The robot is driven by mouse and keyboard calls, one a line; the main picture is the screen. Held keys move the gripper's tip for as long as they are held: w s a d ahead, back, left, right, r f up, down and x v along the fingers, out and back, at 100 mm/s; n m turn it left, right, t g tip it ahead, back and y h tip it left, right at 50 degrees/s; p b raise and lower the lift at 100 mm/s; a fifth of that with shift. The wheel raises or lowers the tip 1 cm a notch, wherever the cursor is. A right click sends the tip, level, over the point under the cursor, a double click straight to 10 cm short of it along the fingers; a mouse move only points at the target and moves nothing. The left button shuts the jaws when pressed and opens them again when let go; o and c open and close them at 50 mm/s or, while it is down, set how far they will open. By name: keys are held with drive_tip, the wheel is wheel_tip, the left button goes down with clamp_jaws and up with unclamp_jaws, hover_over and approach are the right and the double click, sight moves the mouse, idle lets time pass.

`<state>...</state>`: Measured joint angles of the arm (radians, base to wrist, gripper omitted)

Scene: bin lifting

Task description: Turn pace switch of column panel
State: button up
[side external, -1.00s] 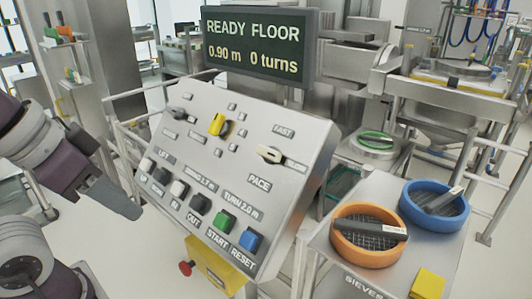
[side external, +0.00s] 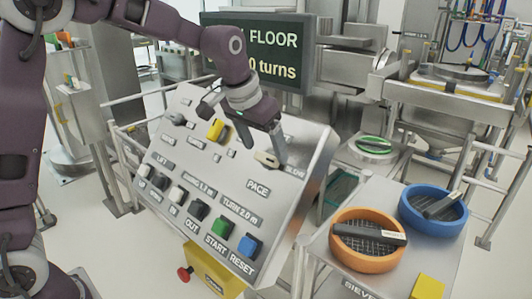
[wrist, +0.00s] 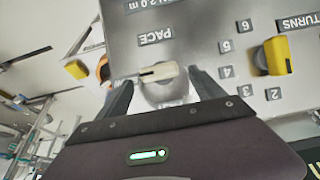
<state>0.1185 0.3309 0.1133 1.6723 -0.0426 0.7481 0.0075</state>
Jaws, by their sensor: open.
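The pace switch (side external: 266,158), a round knob with a cream pointer bar, is at the upper right of the sloped grey column panel (side external: 300,190), above the PACE label. In the wrist view the pace switch (wrist: 158,72) lies just ahead of my open gripper (wrist: 161,80), between the lines of its two fingers, with the bar nearly level across the picture. In the side view my gripper (side external: 278,152) is at the switch's right side and hides the FAST label. SLOW shows partly beside it. I cannot tell whether the fingers touch the knob.
A yellow turns selector (side external: 217,129) and a grey lever switch (side external: 175,118) are to the left. Several push buttons (side external: 199,209) line the panel's lower edge. A display (side external: 290,70) behind is partly hidden by my arm. Orange (side external: 367,263) and blue (side external: 432,222) sieves stand on a table at right.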

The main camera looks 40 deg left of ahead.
sight(260, 154)
drive_tip(key=shift+x, duration=1.25)
drive_tip(key=c, duration=1.4)
drive_tip(key=shift+o, duration=0.2)
drive_tip(key=n+h, duration=0.1)
drive_tip(key=n, duration=0.1)
drive_tip(key=n+h, duration=0.1)
drive_tip(key=shift+a+n, duration=0.3)
drive_tip(key=shift+n, duration=0.1)
drive_tip(key=n+h, duration=0.1)
drive_tip(key=n+t+h, duration=0.1)
drive_tip(key=n, duration=0.1)
drive_tip(key=shift+a+n, duration=0.25)
drive_tip(key=shift+n, duration=0.05)
drive_tip(key=n+t, duration=0.1)
drive_tip(key=n, duration=0.1)
drive_tip(key=n+h, duration=0.1)
drive_tip(key=shift+s+a+f+n+t, duration=0.15)
drive_tip(key=shift+s+f+n+t, duration=0.05)
drive_tip(key=shift+n+t, duration=0.2)
drive_tip(key=shift+s+f+n+t+h, duration=0.1)
drive_tip(key=shift+n+t+h, duration=0.3)
drive_tip(key=shift+n, duration=0.6)
drive_tip(key=shift+n+t+h, duration=0.3)
drive_tip(key=shift+n+t, duration=0.2)
drive_tip(key=shift+n, duration=0.5)
